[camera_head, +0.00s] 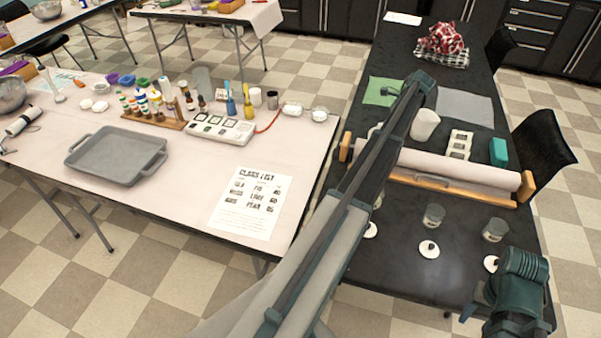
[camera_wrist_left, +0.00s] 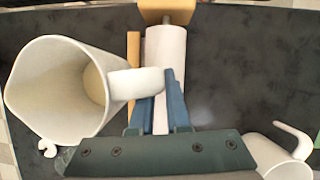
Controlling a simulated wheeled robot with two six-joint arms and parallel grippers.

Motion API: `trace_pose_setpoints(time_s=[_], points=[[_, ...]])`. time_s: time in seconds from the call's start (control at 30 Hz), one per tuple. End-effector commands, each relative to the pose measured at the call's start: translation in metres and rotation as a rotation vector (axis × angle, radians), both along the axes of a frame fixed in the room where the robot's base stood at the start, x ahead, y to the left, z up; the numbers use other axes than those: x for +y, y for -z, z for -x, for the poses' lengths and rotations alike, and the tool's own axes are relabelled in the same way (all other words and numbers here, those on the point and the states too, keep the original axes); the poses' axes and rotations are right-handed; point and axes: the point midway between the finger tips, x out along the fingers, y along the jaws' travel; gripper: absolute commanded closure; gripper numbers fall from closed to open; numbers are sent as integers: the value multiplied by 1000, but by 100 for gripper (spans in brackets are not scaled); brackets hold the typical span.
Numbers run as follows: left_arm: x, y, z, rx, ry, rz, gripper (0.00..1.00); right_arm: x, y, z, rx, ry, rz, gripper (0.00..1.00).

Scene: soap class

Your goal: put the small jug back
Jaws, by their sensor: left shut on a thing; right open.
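A white jug (camera_wrist_left: 62,88) hangs tilted in the left wrist view, its open mouth showing. My left gripper (camera_wrist_left: 168,88) is shut on its handle. In the head view my left arm hides the left gripper and most or all of this jug. Another white jug (camera_head: 424,125) stands on the dark table, beyond the paper roll; a white jug also shows at the lower right of the left wrist view (camera_wrist_left: 281,160). My right gripper (camera_head: 515,325) is open at the lower right of the head view, near the table's near end; its fingers are barely visible.
The paper roll (camera_head: 455,168) on its wooden holder crosses the dark table (camera_head: 465,258). Glass beakers (camera_head: 433,216) and white discs (camera_head: 429,249) stand nearer. White moulds (camera_head: 460,143), a teal block (camera_head: 498,152) and a grey mat (camera_head: 465,107) lie beyond. A grey tray (camera_head: 117,155) is on the left table.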

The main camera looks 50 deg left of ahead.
Motion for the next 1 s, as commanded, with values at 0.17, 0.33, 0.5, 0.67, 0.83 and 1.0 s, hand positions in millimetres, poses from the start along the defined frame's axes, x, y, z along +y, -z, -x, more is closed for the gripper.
trace_pose_setpoints(time_s=[0.17,0.33,0.5,0.67,0.83,1.0], points=[[3,0,3,0,-1,-1,100,0,0,0,0,0,0,50],[25,2,23,0,1,-1,100,0,2,0,0,0,0,50],[64,5,61,-1,10,0,100,0,5,0,0,0,0,50],[108,9,110,-2,25,0,100,0,9,0,0,0,0,50],[158,14,178,-2,43,-1,100,0,14,0,0,0,0,50],[199,18,251,-2,63,0,100,0,18,0,0,0,0,50]])
